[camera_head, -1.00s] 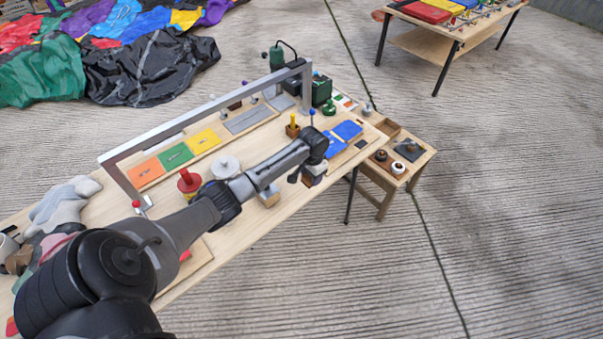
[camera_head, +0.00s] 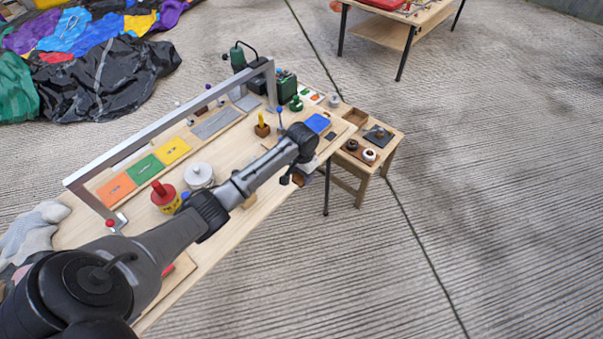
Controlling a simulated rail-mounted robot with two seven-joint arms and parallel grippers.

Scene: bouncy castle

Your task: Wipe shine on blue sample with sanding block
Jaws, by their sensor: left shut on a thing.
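The blue sample (camera_head: 318,122) lies flat at the right end of the wooden table. Part of the blue area is hidden behind my left arm's wrist. My left gripper (camera_head: 300,179) is at the table's front right edge, nearer to me in the picture than the blue sample. It is shut on a small brownish block, mostly hidden by the gripper, which looks like the sanding block. I cannot tell whether the block touches anything. My right gripper is not in view.
A grey metal frame (camera_head: 170,122) spans the table over orange, green and yellow samples (camera_head: 172,150). A red-topped yellow can (camera_head: 165,197) and a white round piece (camera_head: 199,175) stand left of my forearm. A low side table (camera_head: 385,150) adjoins the right end.

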